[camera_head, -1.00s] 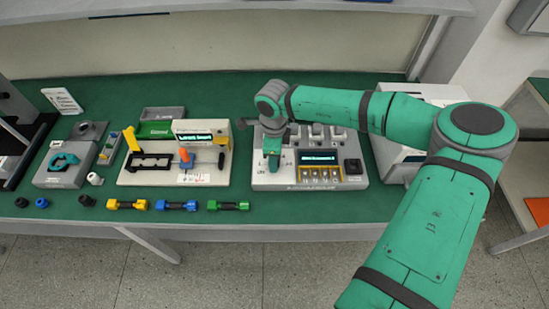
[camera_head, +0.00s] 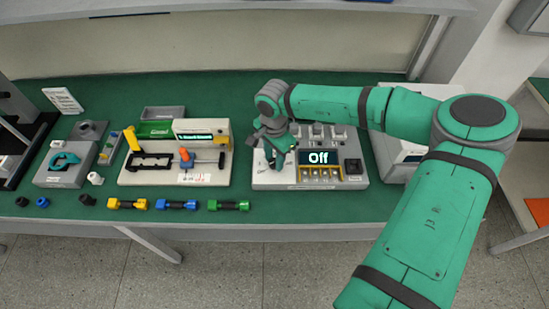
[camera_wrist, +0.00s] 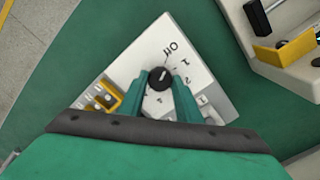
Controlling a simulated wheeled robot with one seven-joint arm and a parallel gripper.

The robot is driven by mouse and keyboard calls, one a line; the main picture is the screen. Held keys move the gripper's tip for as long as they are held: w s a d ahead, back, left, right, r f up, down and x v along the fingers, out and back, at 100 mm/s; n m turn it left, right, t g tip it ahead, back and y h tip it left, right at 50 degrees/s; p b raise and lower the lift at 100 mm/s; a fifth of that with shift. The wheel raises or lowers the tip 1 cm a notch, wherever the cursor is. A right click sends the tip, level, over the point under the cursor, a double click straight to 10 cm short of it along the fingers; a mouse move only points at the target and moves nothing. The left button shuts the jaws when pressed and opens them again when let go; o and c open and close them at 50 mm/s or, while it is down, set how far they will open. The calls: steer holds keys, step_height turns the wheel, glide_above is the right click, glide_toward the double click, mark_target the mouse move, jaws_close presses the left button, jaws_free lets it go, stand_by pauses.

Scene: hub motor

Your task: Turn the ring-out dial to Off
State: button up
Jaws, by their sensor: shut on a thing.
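The ring-out dial (camera_wrist: 160,79) is a round black knob with a light pointer line, on a light grey panel marked "Off" and numbers. In the wrist view its pointer line points up and slightly right, roughly toward the "Off" mark. My gripper (camera_wrist: 161,83) is shut on the dial, one green finger on each side. In the head view my gripper (camera_head: 277,158) is over the left part of the ring-out tester (camera_head: 300,181) and hides the dial. The tester's display (camera_head: 319,157) reads "Off" in large letters.
A black button box (camera_head: 352,167) and yellow-framed terminals (camera_head: 321,174) sit on the tester's right part. A pale fixture board (camera_head: 140,177) stands to the left. Yellow, blue and green cylinders (camera_head: 177,205) lie along the bench's front edge.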

steer(key=shift+n, duration=0.5)
steer(key=o, duration=1.1)
steer(key=shift+w, duration=0.1)
steer(key=shift+c, duration=0.2)
steer(key=shift+d, duration=0.2)
steer(key=shift+a+r, duration=0.25)
steer(key=shift+r, duration=0.25)
step_height(320, 180, up, 10)
steer(key=shift+d, duration=0.4)
steer(key=shift+w+a+f, duration=0.1)
steer(key=shift+f, duration=0.05)
